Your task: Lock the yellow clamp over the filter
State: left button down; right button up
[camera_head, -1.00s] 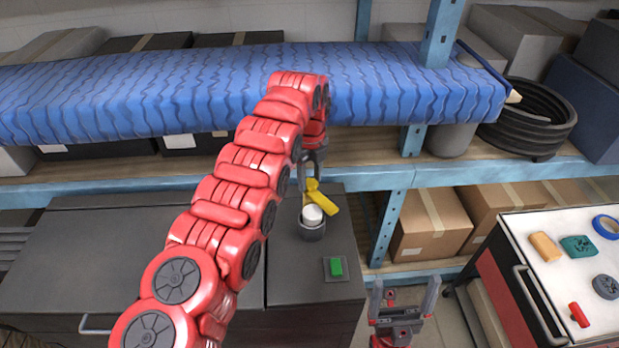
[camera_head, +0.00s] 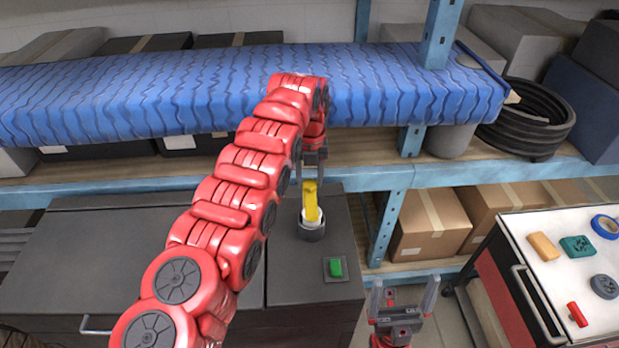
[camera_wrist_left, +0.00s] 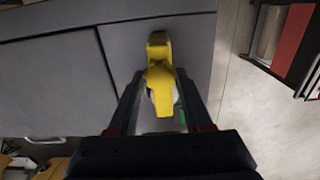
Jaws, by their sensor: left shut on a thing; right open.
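The yellow clamp (camera_head: 311,203) lies over the white filter (camera_head: 311,224), which sits in a dark round holder (camera_head: 312,234) on the grey cabinet top. My left gripper (camera_head: 313,178) reaches down from above and is shut on the clamp. In the left wrist view the clamp (camera_wrist_left: 161,88) is between the two fingers of my left gripper (camera_wrist_left: 157,90) and hides most of the filter. Whether the clamp is latched cannot be told. My right gripper (camera_head: 402,295) is open and empty, low in front, away from the clamp.
A green button (camera_head: 336,267) on a square plate is at the front of the cabinet top (camera_head: 288,278). A blue-covered shelf (camera_head: 410,90) runs behind. A white-topped cart (camera_head: 550,285) with several small items stands at the right.

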pick_arm(q)
jog(key=shift+w+r, duration=0.1)
dwell(0.3)
jog(key=shift+c, duration=1.8)
grip_release()
